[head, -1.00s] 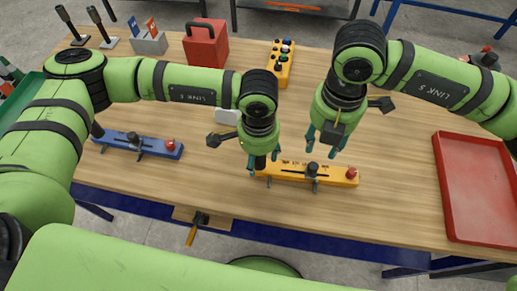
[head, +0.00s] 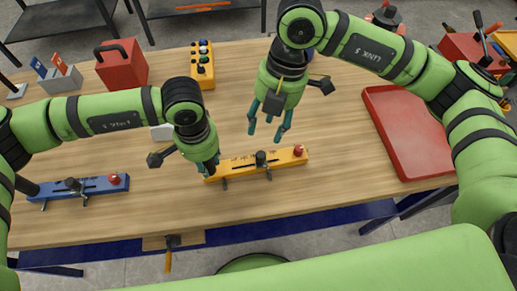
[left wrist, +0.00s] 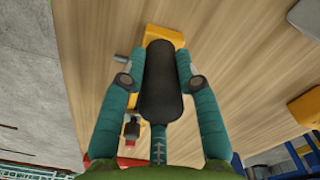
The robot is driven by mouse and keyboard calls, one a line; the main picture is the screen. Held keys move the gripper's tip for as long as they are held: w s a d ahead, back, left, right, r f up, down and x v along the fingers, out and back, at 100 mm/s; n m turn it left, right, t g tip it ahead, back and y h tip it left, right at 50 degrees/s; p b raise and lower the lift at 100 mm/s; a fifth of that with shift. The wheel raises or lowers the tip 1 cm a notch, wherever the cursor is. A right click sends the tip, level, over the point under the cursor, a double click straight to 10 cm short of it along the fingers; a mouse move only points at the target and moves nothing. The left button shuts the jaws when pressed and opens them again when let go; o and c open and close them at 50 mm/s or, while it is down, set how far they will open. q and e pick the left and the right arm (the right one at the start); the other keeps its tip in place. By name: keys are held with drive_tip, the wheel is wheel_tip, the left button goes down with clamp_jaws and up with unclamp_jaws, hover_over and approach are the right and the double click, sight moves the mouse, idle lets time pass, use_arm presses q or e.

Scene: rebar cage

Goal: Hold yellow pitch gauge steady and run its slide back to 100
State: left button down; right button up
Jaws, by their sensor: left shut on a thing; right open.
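The yellow pitch gauge (head: 236,169) lies near the front edge of the wooden table, with printed marks and a red knob (head: 298,150) at its right end. Its slide, with a dark knob (head: 261,158), stands about mid-length; the exact mark is unreadable. My left gripper (head: 207,170) is shut on the black handle at the gauge's left end. In the left wrist view the black handle (left wrist: 160,85) fills the space between the fingers, and the yellow body (left wrist: 165,35) shows behind it. My right gripper (head: 267,134) is open and empty above the slide, apart from it.
A blue gauge (head: 100,185) lies to the left. A red tray (head: 405,135) is at the right, a yellow button box (head: 202,68) and a red case (head: 121,66) at the back. The table between the yellow gauge and the tray is clear.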

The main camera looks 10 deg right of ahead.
sight(261, 154)
drive_tip(key=f+m, duration=0.1)
drive_tip(key=f, duration=0.2)
drive_tip(key=f+m+y, duration=0.1)
drive_tip(key=f, duration=0.3)
drive_tip(key=a+f+m+y, duration=0.1)
drive_tip(key=f, duration=0.2)
drive_tip(key=shift+s+f+m, duration=0.2)
drive_tip(key=shift+f+m, duration=0.05)
drive_tip(key=shift+m, duration=0.05)
clamp_jaws()
